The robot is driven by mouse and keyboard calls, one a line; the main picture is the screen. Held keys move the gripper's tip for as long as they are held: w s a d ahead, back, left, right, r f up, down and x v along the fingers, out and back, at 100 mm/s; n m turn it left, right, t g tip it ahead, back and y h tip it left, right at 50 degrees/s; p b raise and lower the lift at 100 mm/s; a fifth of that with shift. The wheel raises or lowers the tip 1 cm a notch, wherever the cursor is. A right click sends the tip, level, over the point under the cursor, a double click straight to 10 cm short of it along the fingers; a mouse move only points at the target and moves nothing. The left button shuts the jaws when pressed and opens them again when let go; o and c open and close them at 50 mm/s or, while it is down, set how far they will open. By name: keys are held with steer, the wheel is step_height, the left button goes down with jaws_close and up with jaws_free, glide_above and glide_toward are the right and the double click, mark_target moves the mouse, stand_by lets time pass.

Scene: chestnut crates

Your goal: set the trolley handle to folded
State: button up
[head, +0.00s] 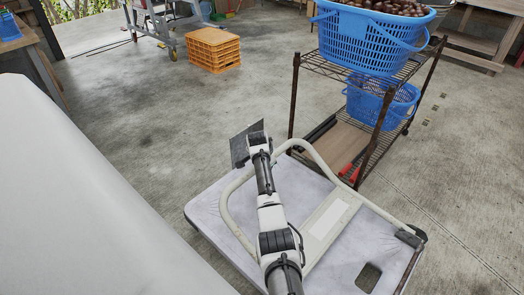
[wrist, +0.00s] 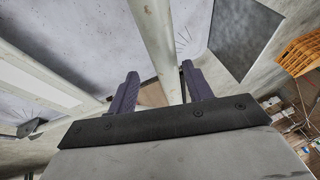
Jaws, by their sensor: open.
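The trolley has a pale grey deck (head: 375,240) with dark corner pieces. Its cream tube handle (head: 318,158) is a rounded loop with a light cross panel (head: 330,215). The loop slants over the deck and its bend overlaps the far edge; its exact angle is hard to tell. My gripper (head: 245,145) is at the loop's far left bend in the head view, where its fingers are hidden. In the wrist view my open gripper (wrist: 160,88) has its two purple-grey fingers on either side of the handle tube (wrist: 158,45). Contact with the tube cannot be told.
A wire rack (head: 295,95) with blue baskets (head: 365,40) stands just beyond the trolley. Stacked orange crates (head: 213,50) sit farther back, and also show in the wrist view (wrist: 300,52). A large pale surface (head: 75,200) fills the left. Concrete floor between is clear.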

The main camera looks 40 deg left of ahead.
steer(key=p+v, duration=0.1)
steer(key=v, duration=0.6)
steer(key=shift+d+r, duration=0.2)
steer(key=shift+r, duration=0.15)
steer(key=shift+s, duration=0.1)
